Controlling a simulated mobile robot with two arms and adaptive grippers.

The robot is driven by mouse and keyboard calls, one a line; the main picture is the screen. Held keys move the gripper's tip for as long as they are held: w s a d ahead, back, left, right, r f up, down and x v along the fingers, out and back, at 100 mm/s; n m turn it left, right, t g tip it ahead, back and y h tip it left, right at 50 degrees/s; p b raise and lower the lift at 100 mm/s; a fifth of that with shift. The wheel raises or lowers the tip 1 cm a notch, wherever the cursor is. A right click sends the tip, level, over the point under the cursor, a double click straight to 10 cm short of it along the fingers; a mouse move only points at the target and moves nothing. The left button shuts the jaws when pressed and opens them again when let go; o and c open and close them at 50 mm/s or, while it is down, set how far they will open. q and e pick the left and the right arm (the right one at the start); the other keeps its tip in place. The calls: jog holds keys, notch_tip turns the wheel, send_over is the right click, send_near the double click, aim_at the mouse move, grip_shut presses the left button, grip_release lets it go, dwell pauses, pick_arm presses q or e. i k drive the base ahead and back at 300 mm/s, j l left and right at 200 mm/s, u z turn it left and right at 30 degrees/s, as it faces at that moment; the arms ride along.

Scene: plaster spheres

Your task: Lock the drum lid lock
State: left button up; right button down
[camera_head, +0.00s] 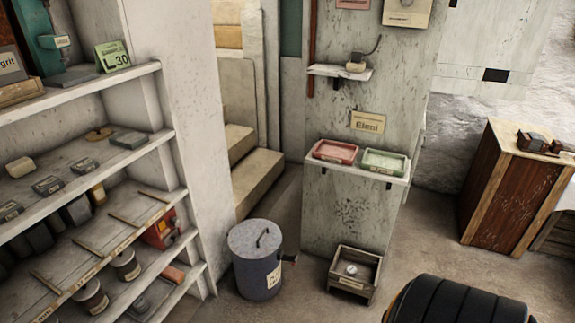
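A blue-grey drum (257,276) stands on the floor at lower centre, beside the end of the white shelving. A dark lock-like part (288,257) sticks out from the drum's right side near the rim. It is too small to tell whether it is locked. A pale label (273,277) is on the drum's front. Neither of my grippers shows in the head view.
Shelving (178,200) with boxes and tins fills the left. An open wooden box with a gauge (353,274) sits on the floor right of the drum. A black ribbed rounded object (455,301) is at the bottom right. A wooden cabinet (508,193) stands at right. Some floor between is clear.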

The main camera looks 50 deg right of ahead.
aim_at(293, 260)
jog(key=z, duration=1.25)
jog(key=i+l, duration=1.15)
